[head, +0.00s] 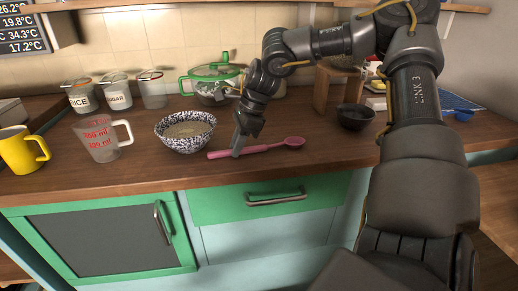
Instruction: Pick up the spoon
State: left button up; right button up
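A pink spoon (270,147) lies on the wooden counter near its front edge, with its bowl end to the right and its handle to the left. My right gripper (238,152) points down at the left part of the handle, with its fingertips at counter height and overlapping the handle in the head view. The fingers hide a short part of the handle. I cannot tell whether they are closed on it. My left gripper is not in view.
A speckled bowl (186,131) stands just left of my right gripper. A measuring jug (98,139) and a yellow mug (20,150) stand further left. A green-lidded pot (212,84) is behind. A dark bowl (355,117) stands to the right.

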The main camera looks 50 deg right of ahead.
grip_shut()
jog(key=shift+r, duration=0.15)
jog(key=shift+r, duration=0.65)
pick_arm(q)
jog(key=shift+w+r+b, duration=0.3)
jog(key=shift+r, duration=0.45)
pick_arm(e)
jog(key=w+a+r, duration=0.1)
jog(key=a+r, duration=1)
jog(key=a, duration=0.3)
jog(key=shift+w+r, duration=0.2)
